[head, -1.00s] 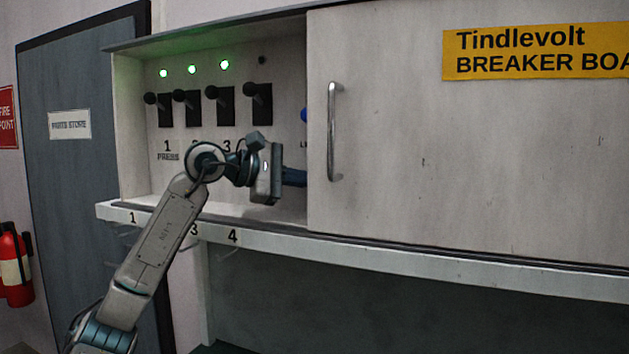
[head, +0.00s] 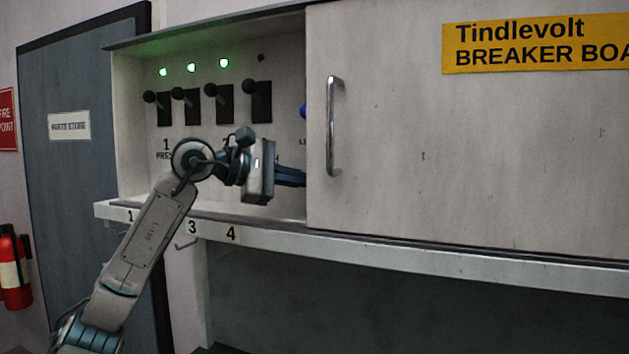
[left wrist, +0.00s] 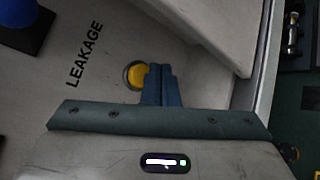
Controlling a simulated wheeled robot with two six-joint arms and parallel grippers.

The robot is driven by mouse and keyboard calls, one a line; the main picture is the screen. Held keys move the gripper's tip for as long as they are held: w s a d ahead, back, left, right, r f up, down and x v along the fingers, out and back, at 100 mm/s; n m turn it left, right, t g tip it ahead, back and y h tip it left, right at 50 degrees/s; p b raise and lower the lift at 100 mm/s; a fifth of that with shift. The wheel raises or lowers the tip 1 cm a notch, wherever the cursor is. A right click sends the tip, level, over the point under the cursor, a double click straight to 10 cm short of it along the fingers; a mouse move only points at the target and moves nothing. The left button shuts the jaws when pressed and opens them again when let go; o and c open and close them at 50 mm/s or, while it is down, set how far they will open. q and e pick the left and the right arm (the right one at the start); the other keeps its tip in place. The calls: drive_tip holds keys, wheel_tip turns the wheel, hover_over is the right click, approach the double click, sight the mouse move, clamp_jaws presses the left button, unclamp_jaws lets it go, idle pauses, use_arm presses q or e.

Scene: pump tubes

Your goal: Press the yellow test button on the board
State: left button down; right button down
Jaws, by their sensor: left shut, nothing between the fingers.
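The yellow test button (left wrist: 137,75) shows in the left wrist view as a round yellow disc in a dark ring, set in the pale board panel (left wrist: 107,78) near the word LEAKAGE. My left gripper (left wrist: 161,70) is shut and empty, its blue fingertips overlapping the button's right side; I cannot tell whether they touch it. In the head view the left gripper (head: 303,178) reaches right inside the open part of the cabinet, its fingertips passing behind the sliding door (head: 470,150). The button is hidden there. My right gripper is not in view.
Several black breaker levers (head: 225,100) line the panel, with three green lamps (head: 192,68) above. A blue knob (head: 303,111) shows at the door's edge. The door has a metal handle (head: 333,126). A numbered ledge (head: 265,237) runs below.

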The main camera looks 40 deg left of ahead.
use_arm(q)
drive_tip(key=s+b, duration=0.1)
drive_tip(key=s+d+b, duration=0.1)
drive_tip(key=s, duration=0.1)
drive_tip(key=shift+s+f, duration=0.1)
drive_tip(key=shift+s, duration=0.15)
drive_tip(key=shift+s+d, duration=0.15)
drive_tip(key=shift+s, duration=0.3)
drive_tip(key=shift+w, duration=0.1)
idle(0.3)
